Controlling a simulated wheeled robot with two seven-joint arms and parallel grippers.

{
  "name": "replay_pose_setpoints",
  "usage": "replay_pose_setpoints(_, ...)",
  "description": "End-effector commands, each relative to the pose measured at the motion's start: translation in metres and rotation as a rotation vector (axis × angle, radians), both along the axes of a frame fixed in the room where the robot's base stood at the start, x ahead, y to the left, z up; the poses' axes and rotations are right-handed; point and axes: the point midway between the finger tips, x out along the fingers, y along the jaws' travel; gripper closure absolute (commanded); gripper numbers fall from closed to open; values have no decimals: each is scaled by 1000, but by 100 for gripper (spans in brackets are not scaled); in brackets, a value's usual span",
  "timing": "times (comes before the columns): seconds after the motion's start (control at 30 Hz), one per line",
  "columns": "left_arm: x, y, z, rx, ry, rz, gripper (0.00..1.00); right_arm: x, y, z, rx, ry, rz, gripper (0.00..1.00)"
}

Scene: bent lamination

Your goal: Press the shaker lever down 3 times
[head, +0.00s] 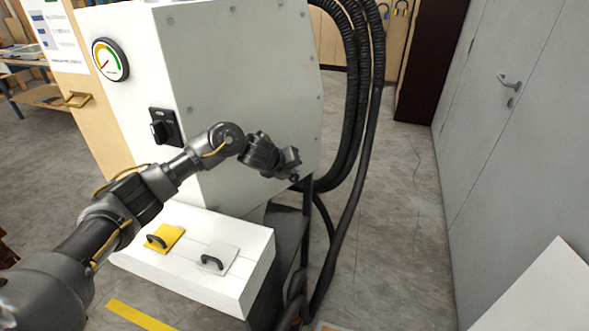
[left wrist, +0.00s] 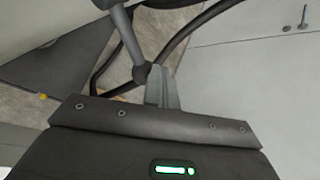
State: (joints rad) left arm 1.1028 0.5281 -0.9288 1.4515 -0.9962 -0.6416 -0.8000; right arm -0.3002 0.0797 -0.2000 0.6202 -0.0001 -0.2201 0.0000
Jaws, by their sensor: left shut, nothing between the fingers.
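The shaker lever (left wrist: 127,38) shows in the left wrist view as a grey rod ending in a dark ball knob (left wrist: 140,72). My left gripper's shut, empty fingers (left wrist: 162,88) are right beside the knob; I cannot tell if they touch. In the head view my left gripper (head: 291,164) is at the lower right edge of the white machine cabinet (head: 240,70). The lever is mostly hidden there by my gripper and the cabinet. My right gripper is not in view.
A white box ledge (head: 200,284) juts from the cabinet's front, with a yellow handled plate (head: 165,238) and a pale handled plate (head: 219,258) on top. Thick black hoses (head: 352,120) hang right of the cabinet. Grey floor (head: 390,210) is open toward the grey doors (head: 520,130).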

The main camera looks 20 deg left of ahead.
Motion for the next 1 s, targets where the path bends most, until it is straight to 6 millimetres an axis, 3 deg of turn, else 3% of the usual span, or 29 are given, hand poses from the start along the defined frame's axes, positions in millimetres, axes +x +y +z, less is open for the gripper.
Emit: replay_pose_setpoints(1.0,-1,0,-14,1,4,-2,100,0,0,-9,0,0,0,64)
